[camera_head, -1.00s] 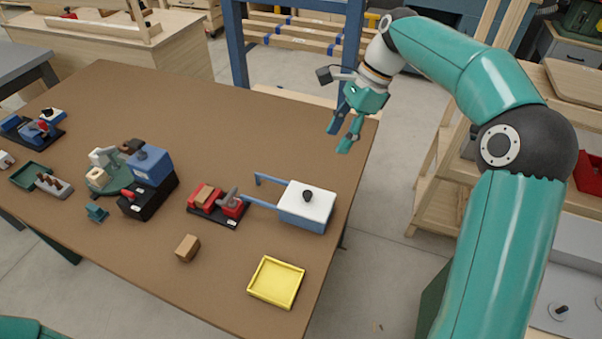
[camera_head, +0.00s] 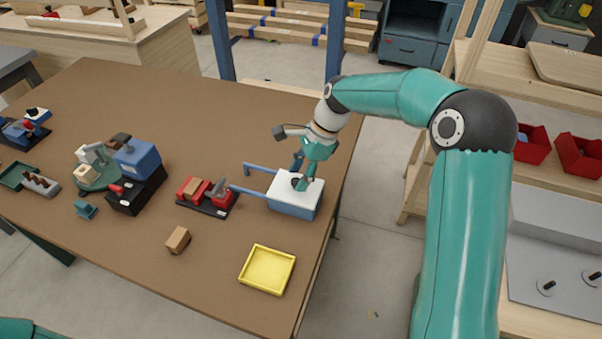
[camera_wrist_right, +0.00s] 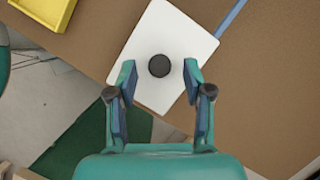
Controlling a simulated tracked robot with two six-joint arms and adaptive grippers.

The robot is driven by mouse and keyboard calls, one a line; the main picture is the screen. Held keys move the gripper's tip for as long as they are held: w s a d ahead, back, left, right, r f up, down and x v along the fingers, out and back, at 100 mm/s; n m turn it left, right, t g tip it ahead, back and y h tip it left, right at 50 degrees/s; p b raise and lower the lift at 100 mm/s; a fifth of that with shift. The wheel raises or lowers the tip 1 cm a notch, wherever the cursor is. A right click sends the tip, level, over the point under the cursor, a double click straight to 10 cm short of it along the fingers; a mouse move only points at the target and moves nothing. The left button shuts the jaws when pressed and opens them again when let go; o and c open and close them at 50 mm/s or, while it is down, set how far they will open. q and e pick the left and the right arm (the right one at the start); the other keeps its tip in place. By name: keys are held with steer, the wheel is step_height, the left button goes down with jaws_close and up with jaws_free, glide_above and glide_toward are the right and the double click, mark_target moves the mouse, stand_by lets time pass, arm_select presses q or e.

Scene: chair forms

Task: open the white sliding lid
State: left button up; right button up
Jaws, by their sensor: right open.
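The white sliding lid (camera_head: 311,196) covers the blue box (camera_head: 292,210) near the table's right edge. Two blue rails (camera_head: 252,190) reach out from the box to the left. In the right wrist view the lid (camera_wrist_right: 176,35) carries a round black knob (camera_wrist_right: 159,66). My right gripper (camera_head: 303,184) is right over the lid at the knob, which it partly hides in the head view. In the wrist view the right gripper (camera_wrist_right: 159,75) is open, with one finger on each side of the knob and a gap on both sides. My left gripper is not in view.
A yellow tray (camera_head: 267,270) lies in front of the box, and a brown block (camera_head: 178,240) to its left. A red and black fixture (camera_head: 207,196) stands close to the rail ends. Bare brown table lies behind the rails.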

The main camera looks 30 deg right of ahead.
steer(key=shift+w+a+f, duration=0.1)
steer(key=shift+f, duration=0.1)
jaws_close()
stand_by(0.3)
